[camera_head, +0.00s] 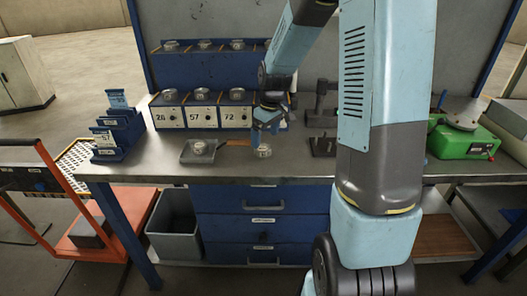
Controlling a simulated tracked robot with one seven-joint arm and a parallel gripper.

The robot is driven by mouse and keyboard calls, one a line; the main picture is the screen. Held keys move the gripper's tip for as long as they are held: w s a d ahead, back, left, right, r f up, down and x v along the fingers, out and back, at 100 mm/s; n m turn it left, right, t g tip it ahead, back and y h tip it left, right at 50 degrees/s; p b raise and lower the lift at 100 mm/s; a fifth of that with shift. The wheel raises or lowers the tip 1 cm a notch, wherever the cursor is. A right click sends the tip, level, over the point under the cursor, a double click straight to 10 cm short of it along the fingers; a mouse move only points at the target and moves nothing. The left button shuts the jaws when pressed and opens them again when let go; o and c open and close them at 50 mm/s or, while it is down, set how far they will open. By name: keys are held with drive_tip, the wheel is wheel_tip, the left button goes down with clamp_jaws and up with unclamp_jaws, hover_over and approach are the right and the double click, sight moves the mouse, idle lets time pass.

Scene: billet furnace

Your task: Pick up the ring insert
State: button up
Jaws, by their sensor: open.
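My gripper (264,138) is open and points down over the workbench (310,172), left of the middle. A small pale ring-shaped piece (264,151), which looks like a ring insert, sits on the bench directly below the fingertips. I cannot tell whether the fingers touch it or reach around it. Another round metal piece (199,147) lies in a shallow grey tray (186,157) to the left. More round metal pieces sit on the blue rack, on its upper shelf (205,44) and on its lower blocks (203,93) labelled 28, 57 and 72.
A blue stepped card holder (118,137) stands at the bench's left end. Dark fixtures (322,118) stand right of my gripper. A green device (462,141) is at the far right. A brownish strip (237,143) lies between the tray and my gripper. The front bench strip is clear.

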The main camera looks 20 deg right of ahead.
sight(263, 147)
drive_tip(key=shift+w+a+f, duration=0.15)
drive_tip(key=shift+f, duration=1.1)
drive_tip(key=shift+w+a+f, duration=0.1)
drive_tip(key=shift+a+f, duration=0.05)
drive_tip(key=shift+f, duration=1.1)
drive_tip(key=shift+c, duration=0.4)
drive_tip(key=c, duration=1.5)
